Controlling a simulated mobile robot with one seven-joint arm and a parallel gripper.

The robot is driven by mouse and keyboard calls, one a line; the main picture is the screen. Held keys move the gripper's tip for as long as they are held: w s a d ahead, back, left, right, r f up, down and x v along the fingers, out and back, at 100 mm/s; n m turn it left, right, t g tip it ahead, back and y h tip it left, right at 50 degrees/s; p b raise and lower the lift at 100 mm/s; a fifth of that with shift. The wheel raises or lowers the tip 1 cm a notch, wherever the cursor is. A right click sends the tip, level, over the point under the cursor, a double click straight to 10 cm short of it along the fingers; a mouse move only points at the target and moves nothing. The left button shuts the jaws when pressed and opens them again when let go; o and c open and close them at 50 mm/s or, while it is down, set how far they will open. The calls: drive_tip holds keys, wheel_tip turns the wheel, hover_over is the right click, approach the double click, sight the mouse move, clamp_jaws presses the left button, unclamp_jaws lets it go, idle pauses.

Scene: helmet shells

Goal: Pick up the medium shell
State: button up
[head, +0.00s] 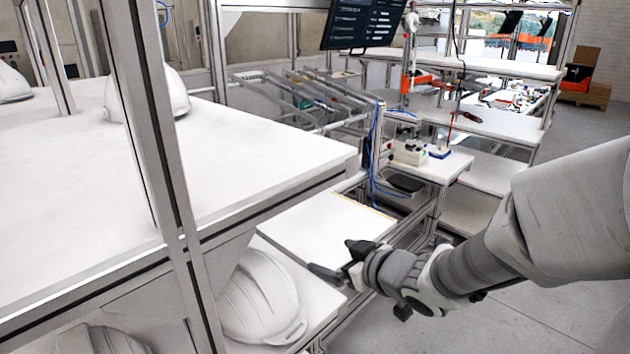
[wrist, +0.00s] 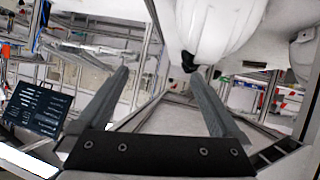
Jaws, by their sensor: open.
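Several white helmet shells show in the head view. One shell (head: 258,299) lies on the lower shelf, left of and below my gripper (head: 340,259). Another shell (head: 100,340) is at the bottom left, cut off by the frame and partly hidden by the rack. A third shell (head: 150,95) stands on the upper table behind a post, and a fourth (head: 12,84) is cut off at the left edge. I cannot tell which is the medium one. My gripper is open and empty, apart from the shells. Its spread fingers also show in the wrist view (wrist: 160,76).
The upper white table (head: 250,150) and its metal post (head: 165,150) stand left of my gripper. A bare shelf panel (head: 320,225) lies behind it.

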drive_tip(key=s+a+n+g+y+p, duration=0.1)
drive_tip(key=s+a+n+g+y, duration=0.15)
drive_tip(key=a, duration=0.35)
drive_tip(key=b, duration=0.2)
approach(248, 257)
drive_tip(key=shift+w+a+f+m+t+y, duration=0.15)
drive_tip(key=shift+w+a+f+m+y, duration=0.1)
drive_tip(key=shift+w+a+f, duration=0.25)
drive_tip(key=shift+w+a+f+m+t+y, duration=0.1)
drive_tip(key=shift+w+a+f+m+y, duration=0.2)
drive_tip(key=shift+a, duration=0.35)
drive_tip(key=shift+f+p+x, duration=0.15)
drive_tip(key=shift+p+x, duration=0.15)
drive_tip(key=shift+x, duration=1.2)
drive_tip(key=shift+f+p+x, duration=0.15)
drive_tip(key=shift+p+x, duration=0.15)
drive_tip(key=shift+x, duration=1.2)
drive_tip(key=shift+d, duration=0.2)
clamp_jaws()
